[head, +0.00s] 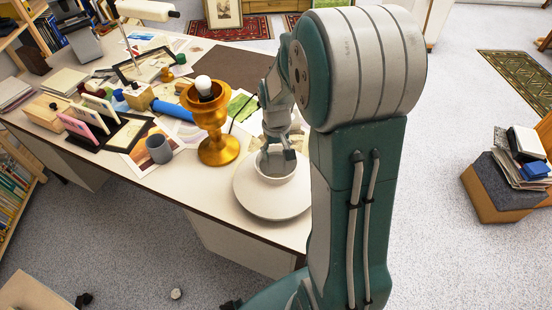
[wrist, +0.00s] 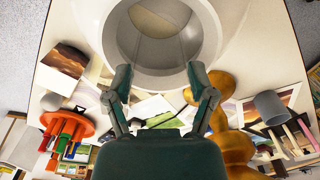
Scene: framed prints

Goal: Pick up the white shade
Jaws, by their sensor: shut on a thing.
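The white shade (head: 268,201) is a wide, pale, bowl-like form with a round opening on top, at the near right corner of the table. In the wrist view the shade (wrist: 225,45) fills the top. My gripper (head: 277,158) is over its opening. In the wrist view my gripper (wrist: 160,73) has its two fingers apart, against the shade's collar, and is shut on it. Whether the shade touches the table or is just above it, I cannot tell. A gold lamp base (head: 218,148) with a bare bulb stands just left of the shade.
The table (head: 215,188) is crowded on the left with a grey mug (head: 159,149), prints, a blue roll (head: 172,109) and a wooden box (head: 47,112). A dark mat (head: 222,68) lies behind the lamp base. Open floor (head: 440,240) lies to the right.

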